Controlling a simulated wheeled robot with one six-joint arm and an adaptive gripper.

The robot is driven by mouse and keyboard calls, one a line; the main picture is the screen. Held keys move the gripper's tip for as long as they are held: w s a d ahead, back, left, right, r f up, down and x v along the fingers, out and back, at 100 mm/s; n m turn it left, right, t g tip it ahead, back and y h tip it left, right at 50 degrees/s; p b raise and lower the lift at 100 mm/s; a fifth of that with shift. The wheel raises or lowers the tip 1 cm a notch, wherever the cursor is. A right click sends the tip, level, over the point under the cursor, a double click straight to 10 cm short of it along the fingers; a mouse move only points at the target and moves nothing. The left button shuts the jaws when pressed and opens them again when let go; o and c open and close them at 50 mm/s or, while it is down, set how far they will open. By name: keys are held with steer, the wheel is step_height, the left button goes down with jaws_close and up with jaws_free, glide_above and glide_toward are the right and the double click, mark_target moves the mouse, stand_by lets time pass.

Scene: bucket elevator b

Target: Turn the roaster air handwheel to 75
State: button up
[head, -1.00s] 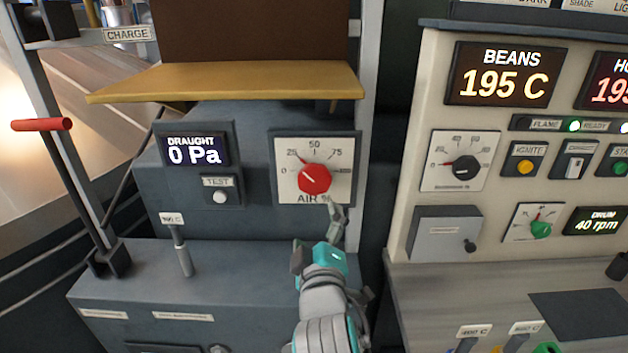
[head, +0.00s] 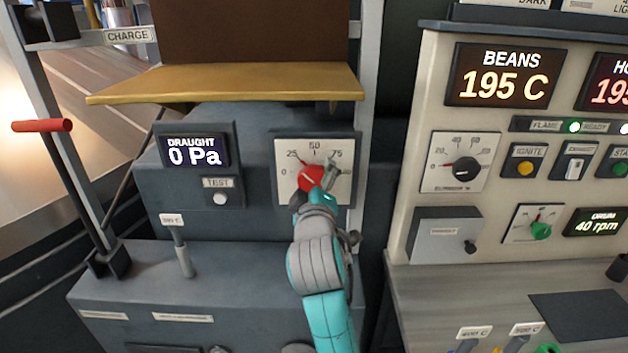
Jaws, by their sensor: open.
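The red air knob (head: 308,177) sits on a white dial plate (head: 287,192) marked 0, 25, 50 and 75, on the grey housing left of centre. The knob's pointer aims up and left, close to the 25 mark. My gripper (head: 328,167) is open and in front of the plate, at the right side of the knob. It overlaps the knob's lower right, and I cannot tell whether it touches. My gripper and wrist hide the AIR label and the lower right of the plate.
A draught display (head: 194,151) reads 0 Pa, with a white test button (head: 220,198) below it. A yellow shelf (head: 225,82) juts out above the dial. A lever with a red handle (head: 42,125) stands at left. A cream control panel (head: 419,200) stands at right.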

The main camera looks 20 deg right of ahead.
steer(key=shift+w+d, duration=0.15)
steer(key=shift+w, duration=0.25)
steer(key=c, duration=1.2)
